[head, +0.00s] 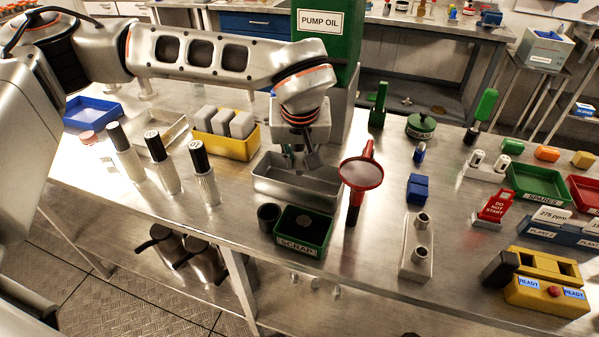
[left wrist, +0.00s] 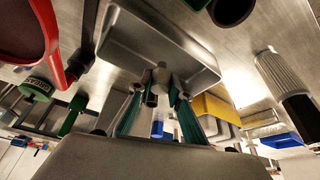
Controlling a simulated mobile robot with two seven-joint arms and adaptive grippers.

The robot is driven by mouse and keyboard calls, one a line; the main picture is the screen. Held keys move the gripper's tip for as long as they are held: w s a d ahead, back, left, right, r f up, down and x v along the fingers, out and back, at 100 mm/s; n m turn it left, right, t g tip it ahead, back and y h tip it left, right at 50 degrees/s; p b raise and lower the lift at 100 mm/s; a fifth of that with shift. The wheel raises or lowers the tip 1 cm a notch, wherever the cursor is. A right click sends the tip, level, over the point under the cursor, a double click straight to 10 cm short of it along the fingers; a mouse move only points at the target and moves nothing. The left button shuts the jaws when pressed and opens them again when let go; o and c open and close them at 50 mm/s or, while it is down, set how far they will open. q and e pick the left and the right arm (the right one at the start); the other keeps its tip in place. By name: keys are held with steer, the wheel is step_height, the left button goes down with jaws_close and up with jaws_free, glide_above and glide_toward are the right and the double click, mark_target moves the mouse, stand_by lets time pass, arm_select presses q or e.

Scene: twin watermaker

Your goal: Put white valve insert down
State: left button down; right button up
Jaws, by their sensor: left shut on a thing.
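My left gripper (head: 300,160) points down over the grey metal tray (head: 268,186) in the middle of the bench. Its fingers show in the left wrist view (left wrist: 160,88), shut on a small piece, the white valve insert (left wrist: 160,74), which looks grey in the shade. In the head view the insert is mostly hidden by the fingers. The tray also shows in the left wrist view (left wrist: 130,38), close beyond the fingertips; I cannot tell whether the insert touches it. My right gripper is not in view.
A green SCRAP bin (head: 303,232) and a dark cup (head: 268,216) stand in front of the tray. A yellow bin (head: 226,145) with grey blocks and several white bottles (head: 204,172) stand left. The PUMP OIL container (head: 327,40) is behind.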

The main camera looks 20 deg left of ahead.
mark_target(299, 169)
arm_select(q)
steer(key=shift+f, duration=2.05)
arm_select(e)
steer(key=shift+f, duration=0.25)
arm_select(q)
steer(key=shift+f, duration=0.1)
steer(key=c, duration=1.9)
jaws_free()
steer(key=shift+f, duration=0.1)
steer(key=shift+s+r, duration=0.1)
steer(key=shift+r, duration=0.3)
steer(key=v, duration=1.1)
steer(key=shift+s+r+p, duration=0.1)
steer(key=shift+r+p, duration=0.2)
steer(key=shift+p, duration=0.1)
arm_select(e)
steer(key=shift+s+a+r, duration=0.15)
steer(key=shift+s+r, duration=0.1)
